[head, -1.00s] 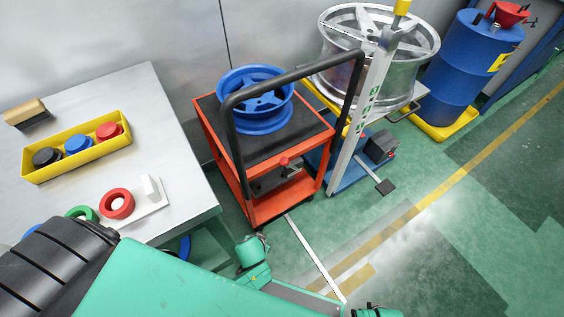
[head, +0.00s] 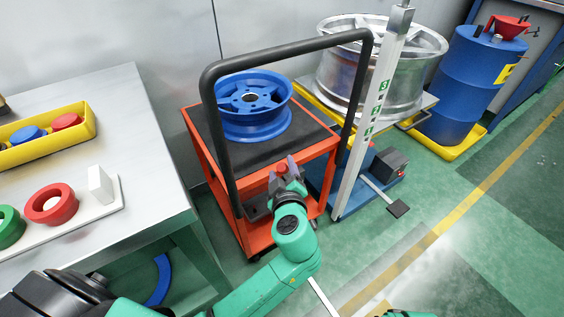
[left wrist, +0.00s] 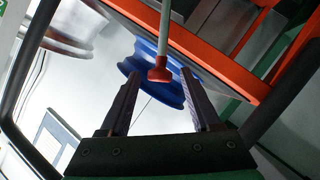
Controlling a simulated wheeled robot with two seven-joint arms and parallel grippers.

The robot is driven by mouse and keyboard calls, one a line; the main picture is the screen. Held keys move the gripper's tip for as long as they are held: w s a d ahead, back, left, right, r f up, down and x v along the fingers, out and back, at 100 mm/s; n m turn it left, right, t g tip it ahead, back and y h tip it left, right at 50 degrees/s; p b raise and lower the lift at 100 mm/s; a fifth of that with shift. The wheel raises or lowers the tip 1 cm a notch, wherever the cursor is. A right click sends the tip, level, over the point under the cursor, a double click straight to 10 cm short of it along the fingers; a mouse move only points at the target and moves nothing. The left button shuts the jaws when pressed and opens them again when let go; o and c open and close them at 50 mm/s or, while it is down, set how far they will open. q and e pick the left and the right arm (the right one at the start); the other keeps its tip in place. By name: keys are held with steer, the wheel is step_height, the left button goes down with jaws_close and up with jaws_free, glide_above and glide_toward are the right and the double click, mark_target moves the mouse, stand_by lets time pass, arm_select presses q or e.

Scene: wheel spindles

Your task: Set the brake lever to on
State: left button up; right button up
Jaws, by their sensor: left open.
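The brake lever is a grey rod (left wrist: 165,30) with a red knob (left wrist: 160,73), seen in the left wrist view between my open fingers. The knob also shows in the head view (head: 282,168), at the front of the orange trolley (head: 243,218). My left gripper (head: 285,174) is open, with its fingertips at either side of the knob. In the left wrist view the fingers (left wrist: 158,100) are apart from the knob. No on or off marking is readable. My right gripper is not in view.
The trolley's dark handle (head: 290,48) arches above my left gripper, and a blue wheel (head: 253,104) sits on its top. A grey upright post (head: 367,130) stands just right. The workbench (head: 100,130) is at the left. Green floor is free at the lower right.

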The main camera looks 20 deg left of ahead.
arm_select(q)
steer(key=x, duration=0.4)
steer(key=shift+w+a+f, duration=0.1)
steer(key=shift+w+f, duration=0.1)
steer(key=shift+w, duration=0.05)
jaws_close()
stand_by(1.1)
